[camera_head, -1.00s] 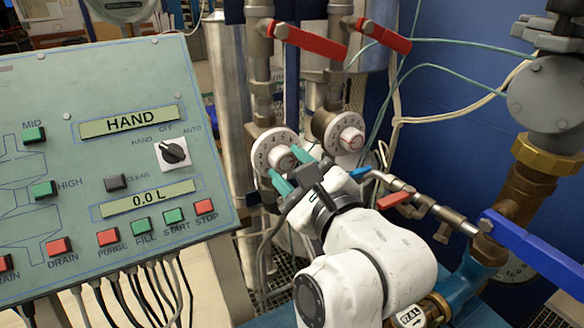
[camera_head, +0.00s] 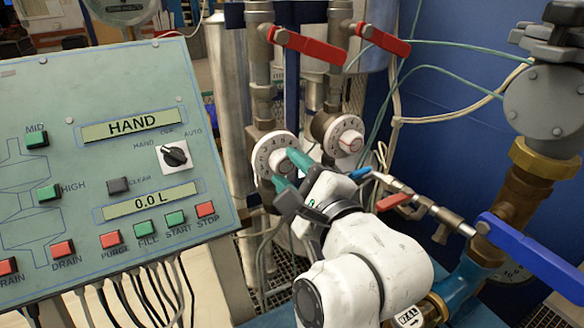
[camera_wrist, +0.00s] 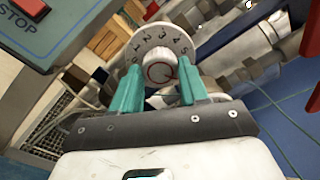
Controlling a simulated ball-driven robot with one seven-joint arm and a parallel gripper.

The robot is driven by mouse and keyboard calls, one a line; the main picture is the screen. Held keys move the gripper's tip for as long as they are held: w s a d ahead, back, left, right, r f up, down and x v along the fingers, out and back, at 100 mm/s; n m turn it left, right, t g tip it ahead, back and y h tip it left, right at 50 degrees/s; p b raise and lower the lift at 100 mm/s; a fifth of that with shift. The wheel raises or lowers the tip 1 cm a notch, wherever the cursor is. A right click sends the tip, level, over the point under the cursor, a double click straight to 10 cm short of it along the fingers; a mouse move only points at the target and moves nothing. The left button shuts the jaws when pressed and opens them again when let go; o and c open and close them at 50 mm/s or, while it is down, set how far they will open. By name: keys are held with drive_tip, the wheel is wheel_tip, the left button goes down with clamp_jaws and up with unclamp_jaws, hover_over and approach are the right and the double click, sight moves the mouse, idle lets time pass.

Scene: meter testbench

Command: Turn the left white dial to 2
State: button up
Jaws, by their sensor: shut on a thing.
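The left white dial (camera_head: 264,144) is a round white disc with dark digits and a white knob at its centre, mounted on the left pipe. It also shows in the wrist view (camera_wrist: 160,42), where digits from 1 to 5 can be read around the upper rim. The dial's knob (camera_wrist: 158,72) carries a red mark pointing to the lower right in that view. My gripper (camera_head: 288,168) has its green fingers on either side of the knob and is shut on it. In the wrist view my gripper (camera_wrist: 160,82) hides the dial's lower part.
A second white dial (camera_head: 343,137) is close to the right. Red valve levers (camera_head: 308,44) stand above both dials. A control panel (camera_head: 90,90) fills the left, reading HAND and 0.0 L. A blue-handled valve (camera_head: 530,255) and pipes lie to the right.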

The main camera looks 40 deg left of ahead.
drive_tip(key=n, duration=0.3)
drive_tip(key=shift+f+n, duration=0.1)
drive_tip(key=shift+n, duration=0.3)
drive_tip(key=n, duration=0.3)
drive_tip(key=shift+f+n, duration=0.1)
drive_tip(key=shift+n, duration=0.2)
drive_tip(key=n+b, duration=0.2)
drive_tip(key=n, duration=0.4)
drive_tip(key=shift+f, duration=0.15)
drive_tip(key=n+b, duration=0.2)
drive_tip(key=n, duration=0.2)
drive_tip(key=n+b, duration=0.2)
drive_tip(key=n, duration=0.1)
drive_tip(key=shift+f+n, duration=0.1)
drive_tip(key=shift+n, duration=0.2)
drive_tip(key=n+b, duration=0.2)
drive_tip(key=n, duration=0.1)
drive_tip(key=shift+w+n+b, duration=0.1)
drive_tip(key=shift+n+b, duration=0.65)
drive_tip(key=shift+n, duration=0.95)
